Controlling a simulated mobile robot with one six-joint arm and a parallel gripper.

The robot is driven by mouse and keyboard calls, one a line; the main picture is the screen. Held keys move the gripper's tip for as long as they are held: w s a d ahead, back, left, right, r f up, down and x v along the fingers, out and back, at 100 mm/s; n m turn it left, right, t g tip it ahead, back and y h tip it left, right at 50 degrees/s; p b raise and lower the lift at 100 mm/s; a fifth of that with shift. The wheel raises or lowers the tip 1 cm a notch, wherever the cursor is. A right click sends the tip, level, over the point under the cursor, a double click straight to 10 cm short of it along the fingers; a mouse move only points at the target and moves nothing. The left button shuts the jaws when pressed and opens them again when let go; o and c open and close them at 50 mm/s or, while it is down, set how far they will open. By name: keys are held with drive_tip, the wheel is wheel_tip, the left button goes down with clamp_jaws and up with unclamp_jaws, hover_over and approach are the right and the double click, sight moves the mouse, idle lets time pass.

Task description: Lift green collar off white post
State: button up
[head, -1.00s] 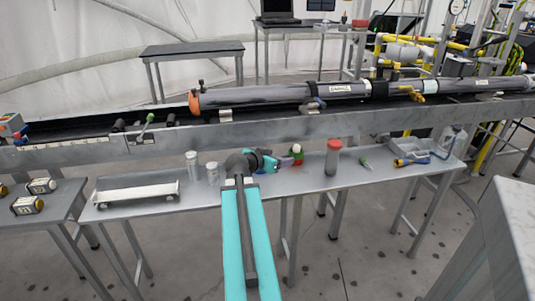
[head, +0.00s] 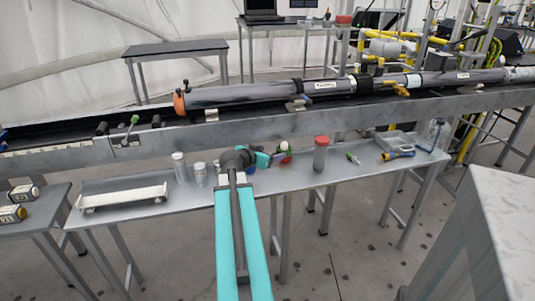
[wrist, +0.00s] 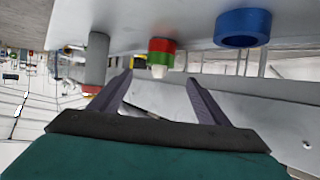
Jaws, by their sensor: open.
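The white post shows its pale tip (wrist: 159,72) in the wrist view, which is upside down. The green collar (wrist: 160,59) sits around the post near that tip, with a red collar (wrist: 162,45) between it and the table. In the head view the white top (head: 284,146) and red collar (head: 287,159) show just right of my gripper (head: 264,159); the green collar is hard to make out there. In the wrist view my gripper (wrist: 159,77) is open and empty. The post tip appears between the fingertips, apparently still beyond them; exact depth is unclear.
A blue ring (wrist: 242,28) lies on the table beside the post. A grey red-capped cylinder (head: 320,154) stands to the right. Clear jars (head: 180,168) and a white tray (head: 122,197) are left. A long rail (head: 330,118) runs behind the table (head: 150,212).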

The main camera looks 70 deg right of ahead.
sight(282, 149)
drive_tip(key=shift+p+x, duration=0.3)
drive_tip(key=shift+x, duration=5.05)
drive_tip(key=c, duration=1.2)
drive_tip(key=shift+r, duration=0.15)
drive_tip(key=shift+r, duration=0.15)
drive_tip(key=shift+r+p, duration=0.95)
drive_tip(key=shift+r, duration=2.35)
